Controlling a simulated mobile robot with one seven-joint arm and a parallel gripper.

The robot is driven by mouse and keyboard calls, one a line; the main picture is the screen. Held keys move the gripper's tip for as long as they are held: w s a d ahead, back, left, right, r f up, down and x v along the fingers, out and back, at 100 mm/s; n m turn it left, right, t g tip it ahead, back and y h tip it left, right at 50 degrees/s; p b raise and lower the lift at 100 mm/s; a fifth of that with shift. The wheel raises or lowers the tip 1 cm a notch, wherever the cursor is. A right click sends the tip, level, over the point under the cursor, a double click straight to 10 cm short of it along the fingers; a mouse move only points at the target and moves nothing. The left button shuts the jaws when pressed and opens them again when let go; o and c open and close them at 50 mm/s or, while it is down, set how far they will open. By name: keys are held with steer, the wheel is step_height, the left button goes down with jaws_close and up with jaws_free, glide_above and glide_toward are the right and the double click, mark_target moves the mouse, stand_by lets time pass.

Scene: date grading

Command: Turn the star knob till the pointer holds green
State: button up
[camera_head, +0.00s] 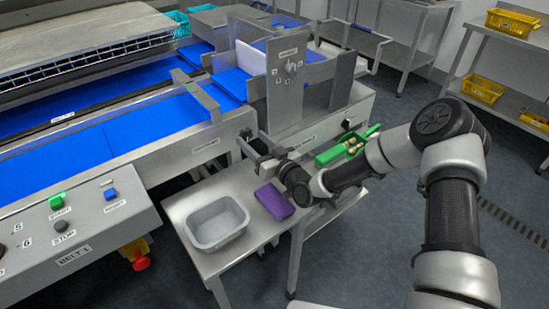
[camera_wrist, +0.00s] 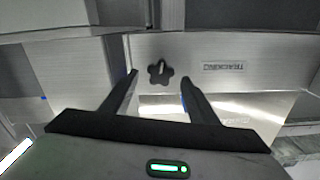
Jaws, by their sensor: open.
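The dark star knob (camera_wrist: 160,72) is on a metal face beside a TRACKING label (camera_wrist: 224,67), which appears upside down in the wrist view. A light mark shows on the knob. My gripper (camera_wrist: 158,77) is open, with its two dark fingers on either side of the knob in that view; contact cannot be told. In the head view, my gripper (camera_head: 252,143) is by the conveyor's end, near a small dark knob (camera_head: 246,133) at the frame corner. I cannot make out a pointer or a green zone in either view.
Below my gripper, a metal side table (camera_head: 183,207) holds a grey tub (camera_head: 216,223) and a purple cloth-like item (camera_head: 273,201). A green tray (camera_head: 330,157) with dates lies beyond my wrist. An upright panel with a dial (camera_head: 291,67) rises behind.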

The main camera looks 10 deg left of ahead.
steer(key=v, duration=1.4)
steer(key=shift+s+d, duration=0.2)
steer(key=shift+d, duration=0.1)
